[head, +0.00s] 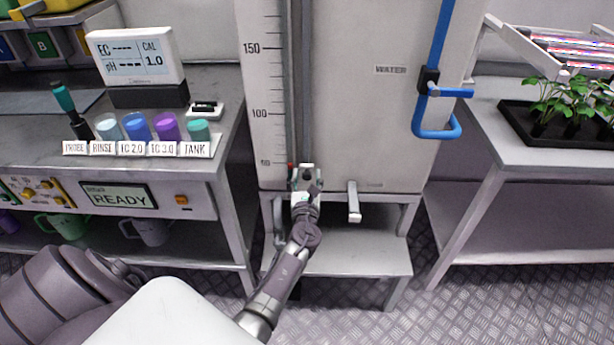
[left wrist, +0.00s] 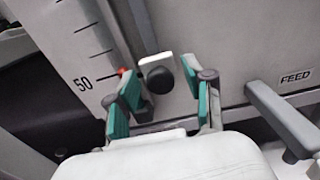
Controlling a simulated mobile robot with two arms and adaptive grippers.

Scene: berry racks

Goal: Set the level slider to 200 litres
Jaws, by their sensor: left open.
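The white water tank (head: 375,130) has a litre scale (head: 264,80) with 50, 100 and 150 showing; the scale runs out of the top of the head view. The level slider is a black knob (left wrist: 157,78) on a white plate with a red pointer (left wrist: 122,71), beside the 50 mark. In the head view my gripper mostly hides the slider. My left gripper (head: 306,172) is at the slider, and its open teal-padded fingers (left wrist: 160,80) stand on either side of the knob. I cannot tell whether they touch it. My right gripper is not in view.
A slot (head: 301,90) runs up the tank beside the scale. A grey lever (head: 354,202), marked FEED in the wrist view, sticks out right of my gripper. A blue pipe with a valve (head: 430,85) is at the tank's right. Side benches stand left and right.

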